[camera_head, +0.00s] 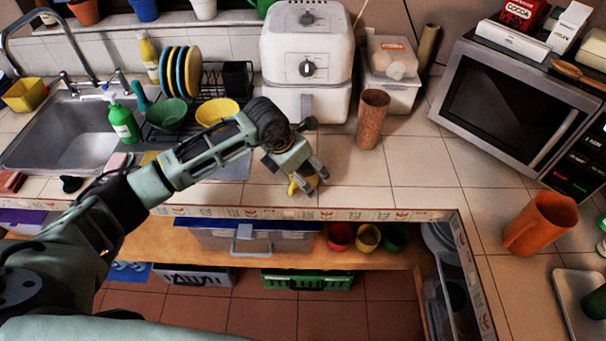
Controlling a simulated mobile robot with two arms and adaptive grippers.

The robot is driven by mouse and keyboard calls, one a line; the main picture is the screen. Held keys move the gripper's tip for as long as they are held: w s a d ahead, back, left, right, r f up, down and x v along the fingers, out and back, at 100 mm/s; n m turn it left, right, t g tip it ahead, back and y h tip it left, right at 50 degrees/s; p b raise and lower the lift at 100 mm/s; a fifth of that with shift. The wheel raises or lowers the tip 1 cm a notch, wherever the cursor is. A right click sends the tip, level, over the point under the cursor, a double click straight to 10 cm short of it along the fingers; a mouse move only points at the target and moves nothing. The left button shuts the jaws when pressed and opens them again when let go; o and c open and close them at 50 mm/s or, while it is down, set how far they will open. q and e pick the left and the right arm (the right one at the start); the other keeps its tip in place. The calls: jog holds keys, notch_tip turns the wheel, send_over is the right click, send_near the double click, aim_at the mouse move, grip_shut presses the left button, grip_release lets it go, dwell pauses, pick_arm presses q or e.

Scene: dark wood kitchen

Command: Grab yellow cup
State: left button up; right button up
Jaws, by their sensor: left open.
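A yellow cup (368,237) sits on the wooden shelf below the counter, between a red cup (340,236) and a green cup (397,237). My left gripper (316,183) is open above the counter's front edge, up and to the left of the yellow cup in the picture and apart from it. A small yellow object (302,184) shows beneath and beside the left gripper's fingers. It is partly hidden, so I cannot tell what it is or whether the fingers touch it. My right gripper is out of view.
A brown tumbler (373,119) and a white air fryer (306,55) stand behind the gripper. A lidded container (248,241) is left of the shelf cups. The counter edge overhangs the shelf.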

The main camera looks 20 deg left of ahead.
pick_arm(q)
jog(key=c, duration=1.5)
jog(key=shift+o, duration=0.2)
jog(key=shift+r, duration=0.1)
